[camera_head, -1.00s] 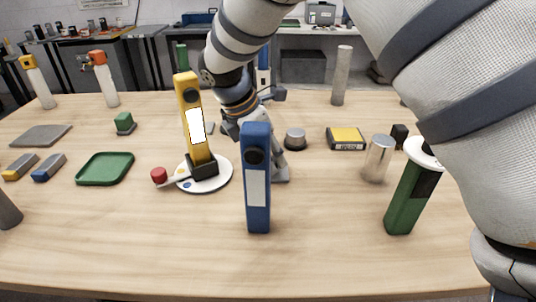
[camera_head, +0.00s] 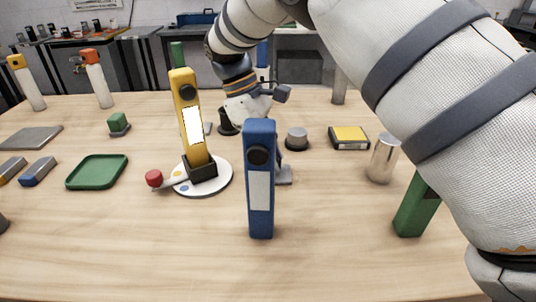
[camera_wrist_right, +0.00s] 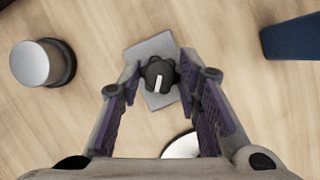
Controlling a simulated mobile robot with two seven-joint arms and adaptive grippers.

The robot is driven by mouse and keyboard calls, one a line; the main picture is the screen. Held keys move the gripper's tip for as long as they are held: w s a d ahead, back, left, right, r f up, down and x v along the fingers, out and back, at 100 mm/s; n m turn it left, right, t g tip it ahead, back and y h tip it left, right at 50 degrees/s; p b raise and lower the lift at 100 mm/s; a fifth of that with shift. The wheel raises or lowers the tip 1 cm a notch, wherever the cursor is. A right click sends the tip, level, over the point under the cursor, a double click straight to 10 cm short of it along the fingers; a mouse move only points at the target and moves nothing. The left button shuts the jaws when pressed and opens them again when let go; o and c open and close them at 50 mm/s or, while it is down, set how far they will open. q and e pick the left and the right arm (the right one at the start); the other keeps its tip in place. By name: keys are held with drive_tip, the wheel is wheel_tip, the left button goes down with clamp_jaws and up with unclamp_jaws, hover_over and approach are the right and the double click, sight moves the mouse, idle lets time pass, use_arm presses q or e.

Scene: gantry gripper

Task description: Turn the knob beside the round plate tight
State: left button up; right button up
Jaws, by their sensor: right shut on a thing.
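The black knob (camera_wrist_right: 155,85) with a white pointer line stands on a small grey base plate (camera_wrist_right: 152,48) in the right wrist view. My right gripper (camera_wrist_right: 159,75) comes down from above and is shut on the knob, one finger on each side. In the head view the grey base (camera_head: 284,175) shows partly behind a blue upright block (camera_head: 260,200), which hides the knob and fingertips. The round white plate (camera_head: 224,178) lies just left of the base. Its edge also shows in the right wrist view (camera_wrist_right: 182,147). My left gripper is not in view.
A yellow upright block (camera_head: 190,120) stands on the round plate, with a red-ended lever (camera_head: 154,178) at its left.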

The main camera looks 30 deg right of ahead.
drive_tip(key=m+y, duration=0.1)
drive_tip(key=m, duration=0.1)
drive_tip(key=m+y, duration=0.1)
drive_tip(key=m, duration=0.2)
drive_tip(key=shift+d+f+m+g, duration=0.1)
drive_tip(key=shift+d+m+g, duration=0.05)
drive_tip(key=shift+m+g, duration=0.2)
drive_tip(key=m+y, duration=0.2)
drive_tip(key=m, duration=0.2)
drive_tip(key=shift+m, duration=0.35)
drive_tip(key=shift+d+m, duration=0.1)
drive_tip(key=shift+m, duration=0.2)
drive_tip(key=o, duration=1.1)
drive_tip(key=v, duration=0.7)
drive_tip(key=shift+d+r, duration=0.1)
drive_tip(key=shift+r, duration=0.25)
